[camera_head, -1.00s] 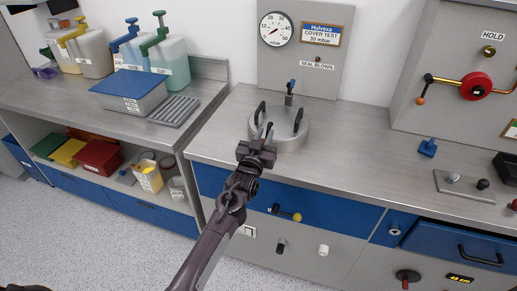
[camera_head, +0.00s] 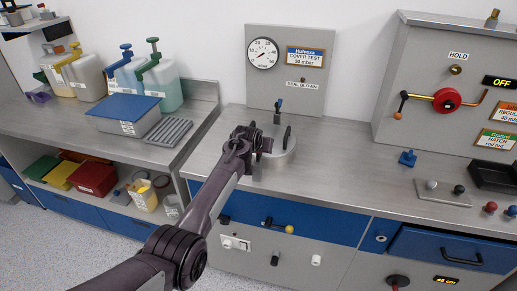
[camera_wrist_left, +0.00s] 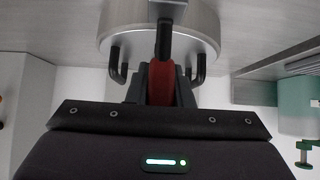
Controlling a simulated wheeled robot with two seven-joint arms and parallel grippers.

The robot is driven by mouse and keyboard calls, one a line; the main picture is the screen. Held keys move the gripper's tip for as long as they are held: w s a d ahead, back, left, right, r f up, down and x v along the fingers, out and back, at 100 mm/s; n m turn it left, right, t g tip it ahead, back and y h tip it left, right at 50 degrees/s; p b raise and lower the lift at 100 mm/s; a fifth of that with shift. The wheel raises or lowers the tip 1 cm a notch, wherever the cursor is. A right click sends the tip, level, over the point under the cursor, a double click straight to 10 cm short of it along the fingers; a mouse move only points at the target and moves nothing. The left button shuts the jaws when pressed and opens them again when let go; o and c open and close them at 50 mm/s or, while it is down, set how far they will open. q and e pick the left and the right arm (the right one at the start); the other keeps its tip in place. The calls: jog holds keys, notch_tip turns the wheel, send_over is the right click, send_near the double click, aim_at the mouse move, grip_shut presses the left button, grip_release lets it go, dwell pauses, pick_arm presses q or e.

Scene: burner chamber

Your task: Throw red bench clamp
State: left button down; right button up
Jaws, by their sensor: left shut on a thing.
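My left gripper (camera_head: 246,136) is at the near left side of a round metal pot-like chamber (camera_head: 278,160) on the bench and partly covers it. In the left wrist view, a red handle (camera_wrist_left: 160,84), which looks like the red bench clamp, sits between the dark fingers (camera_wrist_left: 160,92). The gripper is shut on it. A black bar runs from the red handle toward the round chamber (camera_wrist_left: 120,30). In the head view the red clamp is hidden by my gripper. My right gripper is in neither view.
A gauge panel (camera_head: 265,90) rises at the back. A grey control cabinet (camera_head: 425,60) stands right. A blue-lidded box (camera_head: 125,110) and pump jugs (camera_head: 165,80) stand left.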

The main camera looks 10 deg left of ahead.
pick_arm(q)
jog(key=shift+w+f+g+b, duration=0.15)
jog(key=shift+w+g+b, duration=0.15)
jog(key=shift+g, duration=0.2)
jog(key=c, duration=1.3)
grip_release()
jog(key=shift+s+r, duration=0.4)
jog(key=shift+r, duration=0.15)
jog(key=shift+b+v, duration=0.35)
jog(key=shift+v, duration=2.85)
